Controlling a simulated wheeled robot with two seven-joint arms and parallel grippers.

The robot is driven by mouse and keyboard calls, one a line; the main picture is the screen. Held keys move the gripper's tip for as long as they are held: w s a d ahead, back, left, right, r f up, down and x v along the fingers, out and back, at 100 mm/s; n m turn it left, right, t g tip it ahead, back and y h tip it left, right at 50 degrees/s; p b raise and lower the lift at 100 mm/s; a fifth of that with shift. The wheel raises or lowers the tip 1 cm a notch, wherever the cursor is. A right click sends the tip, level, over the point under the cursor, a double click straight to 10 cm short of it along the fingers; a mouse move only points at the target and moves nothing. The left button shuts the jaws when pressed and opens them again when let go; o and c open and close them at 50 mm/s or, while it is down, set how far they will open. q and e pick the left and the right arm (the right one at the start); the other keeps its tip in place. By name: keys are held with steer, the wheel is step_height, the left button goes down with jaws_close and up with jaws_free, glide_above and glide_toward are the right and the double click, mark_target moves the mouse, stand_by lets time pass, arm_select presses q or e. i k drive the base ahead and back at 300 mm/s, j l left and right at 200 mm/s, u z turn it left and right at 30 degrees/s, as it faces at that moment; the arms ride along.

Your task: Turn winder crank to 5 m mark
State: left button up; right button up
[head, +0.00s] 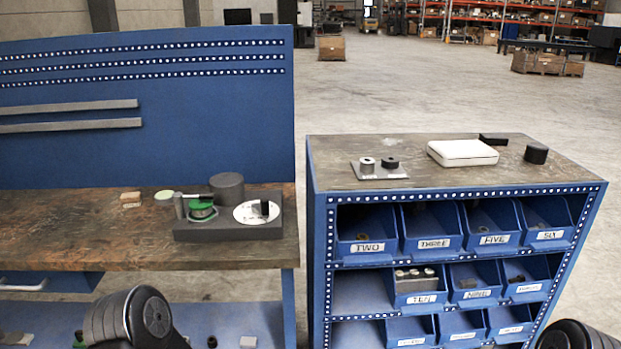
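The winder stands near the right end of the wooden bench, on a dark grey base (228,232). On its left side is a green-edged spool (202,211) beside a small grey upright post. On its right side is a white dial disc (245,215) with a small dark block (264,209) on it, perhaps the crank or pointer. The dial's marks are too small to read. A dark grey cylinder (227,187) stands at the back of the winder. Only dark rounded parts of my arms show at the bottom left and bottom right. Neither gripper is in view, and nothing touches the winder.
The wooden bench top (90,238) is mostly clear left of the winder, except a small tan block (130,200) and a pale green disc (164,195). A blue back panel (150,150) rises behind. Right stands a blue bin cabinet (317,230) with a white case (462,152) on top.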

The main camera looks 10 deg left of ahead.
mark_target(263, 208)
steer(key=i+j+z, duration=0.1)
steer(key=i+z, duration=0.2)
steer(key=i, duration=0.55)
